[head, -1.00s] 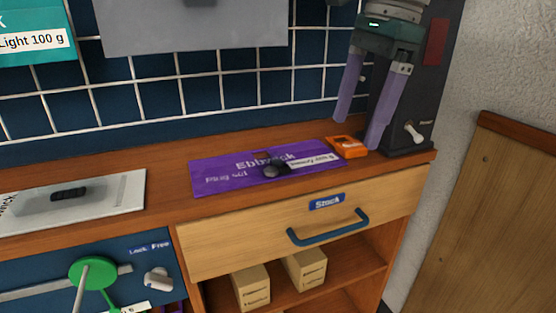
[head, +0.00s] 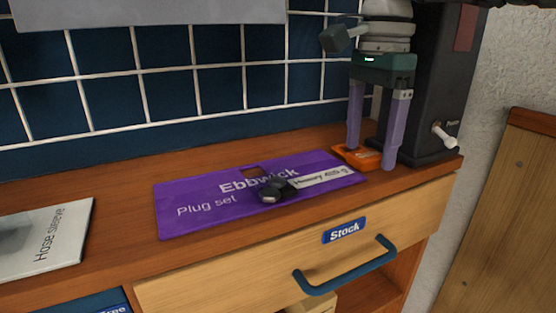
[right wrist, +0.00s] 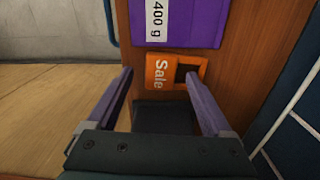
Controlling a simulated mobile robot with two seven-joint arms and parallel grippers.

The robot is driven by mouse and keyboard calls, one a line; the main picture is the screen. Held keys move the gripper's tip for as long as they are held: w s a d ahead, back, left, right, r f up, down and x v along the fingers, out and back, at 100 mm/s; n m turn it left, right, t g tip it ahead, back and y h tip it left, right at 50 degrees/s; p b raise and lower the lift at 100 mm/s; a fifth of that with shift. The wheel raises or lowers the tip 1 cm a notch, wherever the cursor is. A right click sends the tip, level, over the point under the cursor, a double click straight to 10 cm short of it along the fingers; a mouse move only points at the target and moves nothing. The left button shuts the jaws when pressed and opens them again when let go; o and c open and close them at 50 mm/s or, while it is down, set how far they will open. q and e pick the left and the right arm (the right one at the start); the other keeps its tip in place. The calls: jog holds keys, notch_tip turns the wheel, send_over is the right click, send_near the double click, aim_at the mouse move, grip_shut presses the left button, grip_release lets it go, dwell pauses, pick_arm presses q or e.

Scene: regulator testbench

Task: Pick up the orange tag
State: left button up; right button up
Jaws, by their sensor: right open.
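The orange tag (head: 352,153) lies flat on the wooden bench top, between a purple card and a dark box. In the right wrist view the orange tag (right wrist: 160,72) shows the word "Sale" and a dark square opening. My right gripper (head: 371,158) is open, pointing down, with its purple fingers on either side of the tag and the tips close to it. In the right wrist view the fingers of the right gripper (right wrist: 158,75) are spread wider than the tag, with nothing between them held. My left gripper is not in view.
The purple "Ebbwick Plug set" card (head: 200,205) lies left of the tag, with a dark plug on it. The dark box (head: 425,100) with a white lever stands close on the right. A "Stock" drawer (head: 250,262) is below; a hose sleeve packet (head: 45,250) lies far left.

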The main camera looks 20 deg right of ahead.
aim_at(372, 156)
jog(key=shift+f, duration=0.5)
jog(key=shift+r, duration=0.1)
jog(key=shift+c, duration=1.3)
grip_shut()
jog(key=shift+r, duration=0.15)
jog(key=shift+s+r+p, duration=0.1)
jog(key=shift+r+p, duration=0.15)
jog(key=shift+p, duration=0.15)
jog(key=r, duration=0.2)
jog(key=r+p, duration=0.1)
jog(key=r, duration=0.1)
jog(key=r+p, duration=0.1)
jog(key=r, duration=0.1)
jog(key=shift+s+r, duration=0.25)
jog(key=s+d, duration=0.1)
jog(key=s, duration=1.8)
jog(key=shift+d+f+p, duration=0.15)
jog(key=shift+d+p, duration=0.1)
jog(key=shift+p, duration=0.15)
